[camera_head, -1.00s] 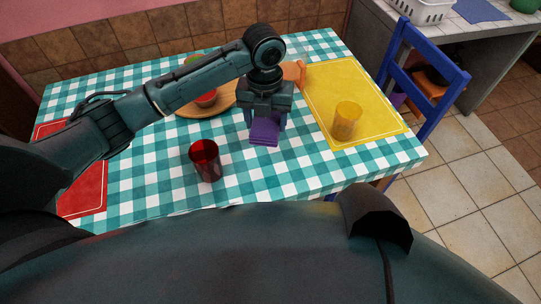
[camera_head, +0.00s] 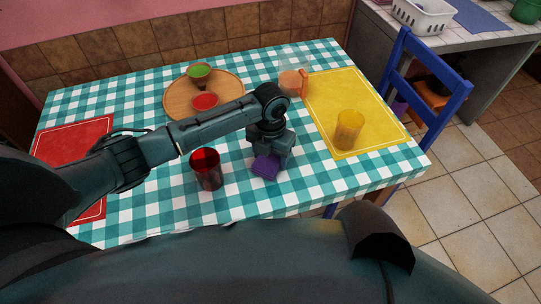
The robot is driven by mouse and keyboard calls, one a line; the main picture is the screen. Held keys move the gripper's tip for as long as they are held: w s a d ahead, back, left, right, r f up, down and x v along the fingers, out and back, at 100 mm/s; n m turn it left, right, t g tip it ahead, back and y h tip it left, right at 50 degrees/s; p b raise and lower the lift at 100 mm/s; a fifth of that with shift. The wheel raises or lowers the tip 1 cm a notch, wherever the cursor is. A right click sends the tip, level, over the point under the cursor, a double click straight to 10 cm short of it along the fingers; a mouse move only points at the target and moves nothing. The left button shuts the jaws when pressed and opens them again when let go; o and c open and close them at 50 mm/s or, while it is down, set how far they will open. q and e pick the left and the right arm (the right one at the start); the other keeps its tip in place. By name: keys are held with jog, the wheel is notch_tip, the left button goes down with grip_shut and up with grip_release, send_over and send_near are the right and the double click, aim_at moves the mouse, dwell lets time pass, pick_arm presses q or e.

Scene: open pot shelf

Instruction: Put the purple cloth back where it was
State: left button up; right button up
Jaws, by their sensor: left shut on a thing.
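The purple cloth (camera_head: 265,167) is a small folded piece at the middle of the checkered table (camera_head: 310,190). My left gripper (camera_head: 268,155) points down over it and is shut on it. The cloth is at or just above the tabletop; I cannot tell if it touches. It is right of the dark red cup (camera_head: 207,170) and left of the yellow placemat (camera_head: 368,92). The gripper hides the cloth's far part. My right gripper is not in view.
A yellow cup (camera_head: 347,130) stands on the yellow placemat. A round wooden board (camera_head: 178,97) with a green bowl (camera_head: 199,72) and a red bowl (camera_head: 204,102) lies behind my arm. A clear pitcher (camera_head: 293,80) stands at the back. A red placemat (camera_head: 75,140) is at left. A blue chair (camera_head: 432,85) is at right.

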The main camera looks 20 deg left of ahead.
pick_arm(q)
jog(key=shift+f, duration=0.3)
jog(key=o, duration=0.9)
jog(key=shift+o, duration=0.2)
